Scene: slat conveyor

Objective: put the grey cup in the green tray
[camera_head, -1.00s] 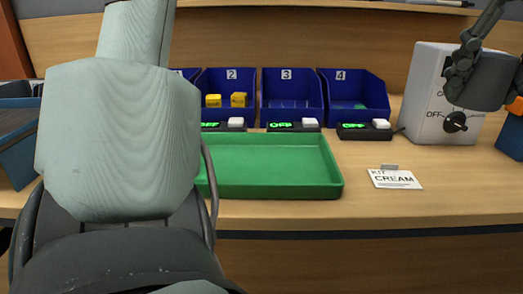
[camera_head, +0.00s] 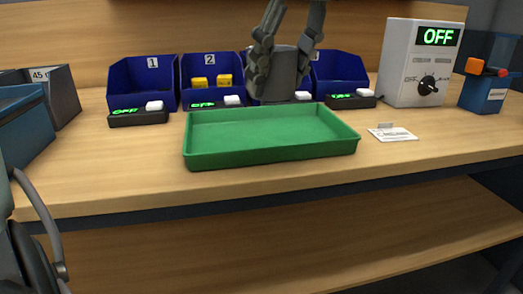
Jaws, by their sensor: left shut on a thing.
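The grey cup (camera_head: 284,78) is at the top middle of the head view, between the fingers of my left gripper (camera_head: 279,62). The gripper is shut on it, with fingers pointing down on either side. The cup looks upright and appears just over or behind the far rim of the green tray (camera_head: 272,155); the exact depth is hard to tell. The tray lies empty on the table, with its near wall close to the table's front edge. My right gripper is not in view.
Blue bins (camera_head: 143,83) stand behind the tray, with small switch boxes (camera_head: 138,118) in front; one bin holds yellow blocks (camera_head: 224,80). A card (camera_head: 392,133) lies right of the tray. A white control box (camera_head: 420,70) reads OFF.

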